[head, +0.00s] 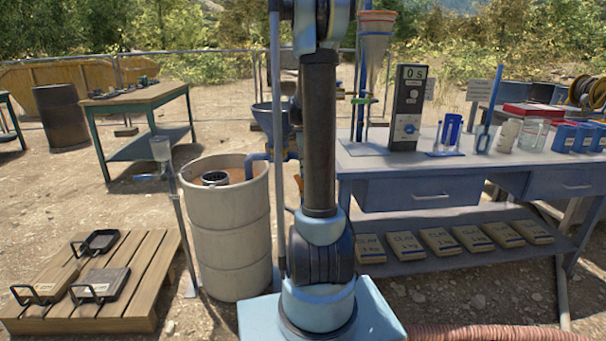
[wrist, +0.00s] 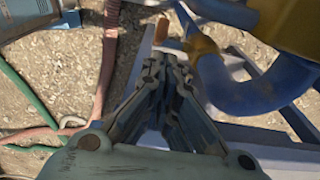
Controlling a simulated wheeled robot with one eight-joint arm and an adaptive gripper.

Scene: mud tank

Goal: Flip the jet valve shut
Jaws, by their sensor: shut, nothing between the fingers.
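The jet hopper is a blue funnel (head: 272,118) over blue pipework beside the grey drum, partly hidden behind my arm. A small orange piece (head: 299,183), perhaps the jet valve's lever, shows just left of my arm. In the wrist view, a blue pipe elbow (wrist: 232,92) and a yellow fitting (wrist: 290,25) lie right of my gripper (wrist: 168,55). An orange-brown piece (wrist: 162,30) shows just beyond the fingertips; I cannot tell whether they touch it. My gripper is shut and empty. In the head view it is hidden.
The mud drum (head: 232,235) stands left of my arm. The blue workbench (head: 440,165) on the right bears a timer (head: 408,108) and cups. A pallet (head: 90,315) lies front left. A hose (wrist: 108,65) and green pipe (wrist: 30,105) show in the wrist view.

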